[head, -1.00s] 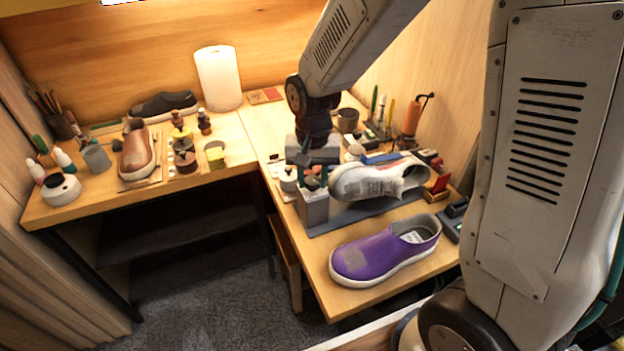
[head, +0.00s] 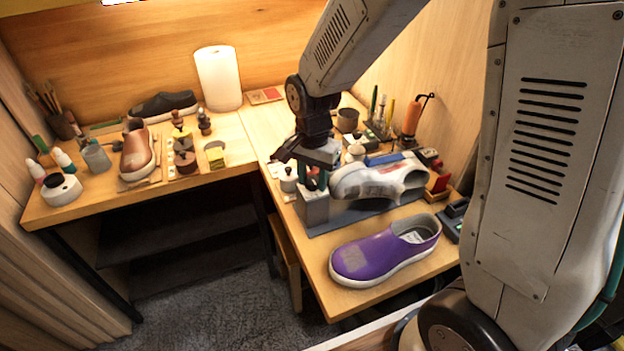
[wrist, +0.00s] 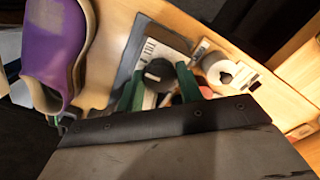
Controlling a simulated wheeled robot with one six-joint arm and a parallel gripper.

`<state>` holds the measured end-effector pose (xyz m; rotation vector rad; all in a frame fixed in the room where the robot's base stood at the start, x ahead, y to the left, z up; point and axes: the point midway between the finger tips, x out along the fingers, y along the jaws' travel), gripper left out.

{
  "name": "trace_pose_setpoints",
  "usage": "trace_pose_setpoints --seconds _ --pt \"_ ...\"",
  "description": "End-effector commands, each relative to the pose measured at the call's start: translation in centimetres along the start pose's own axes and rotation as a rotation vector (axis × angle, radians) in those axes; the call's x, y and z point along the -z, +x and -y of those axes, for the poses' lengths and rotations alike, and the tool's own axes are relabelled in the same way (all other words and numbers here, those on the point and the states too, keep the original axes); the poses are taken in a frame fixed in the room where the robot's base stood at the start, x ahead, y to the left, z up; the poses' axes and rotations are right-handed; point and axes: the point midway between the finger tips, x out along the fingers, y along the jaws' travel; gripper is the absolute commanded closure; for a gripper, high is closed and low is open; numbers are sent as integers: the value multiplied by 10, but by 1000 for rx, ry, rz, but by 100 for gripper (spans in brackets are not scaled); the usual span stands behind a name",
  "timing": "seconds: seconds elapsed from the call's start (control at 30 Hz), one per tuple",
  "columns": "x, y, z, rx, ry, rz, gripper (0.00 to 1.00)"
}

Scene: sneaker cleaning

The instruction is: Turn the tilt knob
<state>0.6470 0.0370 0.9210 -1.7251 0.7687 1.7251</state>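The tilt knob (wrist: 159,72), dark and round with a pale mark, shows in the wrist view on top of a light block. My gripper (wrist: 160,80) has one green finger on each side of it and appears closed on it. In the head view my gripper (head: 313,182) points down at the grey block (head: 313,208) of the shoe stand, and the knob is mostly hidden there. A white and grey sneaker (head: 378,180) is held on its side, just right of the block, above a grey base plate.
A purple slip-on shoe (head: 385,252) lies in front of the stand, near the table edge. Small jars and tools crowd the table behind. A brown shoe (head: 137,150) and a paper roll (head: 218,78) stand on the left table.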

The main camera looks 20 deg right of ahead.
Motion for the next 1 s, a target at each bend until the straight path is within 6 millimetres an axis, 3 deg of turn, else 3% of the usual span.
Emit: trace_pose_setpoints --seconds 0.37,1.0 --pt "0 -3 0 1 -1 -1 53" --pt "0 -48 0 0 -2 0 53"
